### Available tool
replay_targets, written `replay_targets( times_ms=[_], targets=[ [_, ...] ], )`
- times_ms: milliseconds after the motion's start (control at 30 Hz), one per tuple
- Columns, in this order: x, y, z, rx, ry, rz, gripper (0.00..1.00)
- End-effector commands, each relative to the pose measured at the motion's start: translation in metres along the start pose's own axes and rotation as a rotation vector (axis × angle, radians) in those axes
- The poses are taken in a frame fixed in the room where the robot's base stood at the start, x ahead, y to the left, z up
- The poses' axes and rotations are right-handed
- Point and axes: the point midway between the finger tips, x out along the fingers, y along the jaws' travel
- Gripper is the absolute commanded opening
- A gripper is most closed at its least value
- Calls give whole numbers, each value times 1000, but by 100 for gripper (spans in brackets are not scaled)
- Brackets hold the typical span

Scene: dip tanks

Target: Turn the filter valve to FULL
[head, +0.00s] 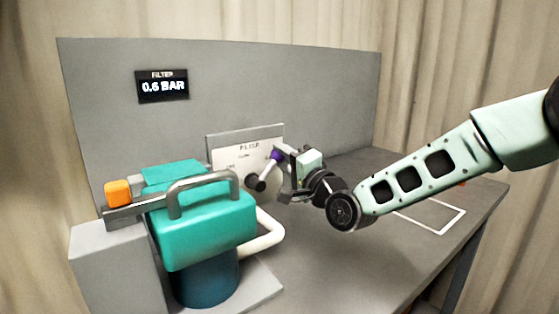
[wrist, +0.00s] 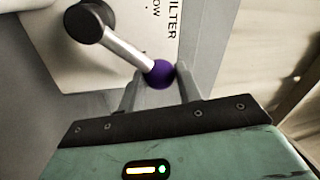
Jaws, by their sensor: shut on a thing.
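The filter valve shows in the wrist view as a black round hub (wrist: 90,22), a silver lever (wrist: 128,47) and a purple ball knob (wrist: 161,73). It sits on a pale panel (head: 228,153) in the head view, where the lever points up and to the right from its hub (head: 255,183). My gripper (head: 281,154) is shut on the purple knob, with one finger on each side of it in the wrist view. The panel lettering reads FILTER; smaller labels are partly hidden or too blurred to read, so I cannot tell the lever's marked setting.
A display (head: 162,86) on the grey back wall reads FILTER 0.6 BAR. A teal machine (head: 205,232) with a grey handle and an orange end block (head: 118,192) stands at the left front. The grey bench (head: 350,255) is mostly clear on the right, with a white outline.

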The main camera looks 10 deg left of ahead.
Motion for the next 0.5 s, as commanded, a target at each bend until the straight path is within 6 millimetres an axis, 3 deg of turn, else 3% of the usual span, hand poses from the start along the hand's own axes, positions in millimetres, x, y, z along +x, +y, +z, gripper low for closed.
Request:
replay_targets(
  times_ms=[500],
  targets=[
    [-1,6,-3,64,13,6,0]
  ],
)
